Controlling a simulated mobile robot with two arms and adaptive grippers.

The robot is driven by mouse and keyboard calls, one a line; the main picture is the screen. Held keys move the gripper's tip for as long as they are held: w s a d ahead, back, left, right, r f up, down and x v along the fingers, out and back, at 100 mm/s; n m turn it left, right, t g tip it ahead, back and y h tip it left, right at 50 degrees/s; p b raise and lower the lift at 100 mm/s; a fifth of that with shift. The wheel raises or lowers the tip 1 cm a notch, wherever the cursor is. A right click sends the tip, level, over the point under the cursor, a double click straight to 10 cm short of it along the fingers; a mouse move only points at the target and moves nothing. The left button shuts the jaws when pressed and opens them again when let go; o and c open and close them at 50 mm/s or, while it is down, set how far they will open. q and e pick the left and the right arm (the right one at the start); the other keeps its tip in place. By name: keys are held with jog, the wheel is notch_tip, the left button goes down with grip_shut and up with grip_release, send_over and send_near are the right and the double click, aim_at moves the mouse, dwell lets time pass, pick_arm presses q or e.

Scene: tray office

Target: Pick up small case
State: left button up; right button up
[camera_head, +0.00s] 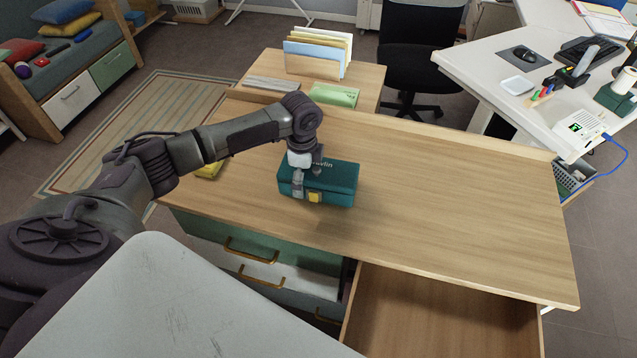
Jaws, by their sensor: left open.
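The small case (340,182) is a teal box with light lettering on its lid and a yellow latch on its front. It sits on the wooden desk top (450,200), left of the middle. My left gripper (297,188) comes down from above over the left part of the case, in front of its lid. The gripper is open and hides part of the case's left side. I cannot tell whether its fingers touch the case. My right gripper is not in view.
A green box (334,95) and a file holder (318,58) stand behind the desk top. A yellow item (209,170) lies partly behind my left arm. An open drawer (440,315) juts out at the front. The desk top right of the case is clear.

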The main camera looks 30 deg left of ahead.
pick_arm(q)
jog(key=shift+s, duration=0.1)
jog(key=c, duration=1.1)
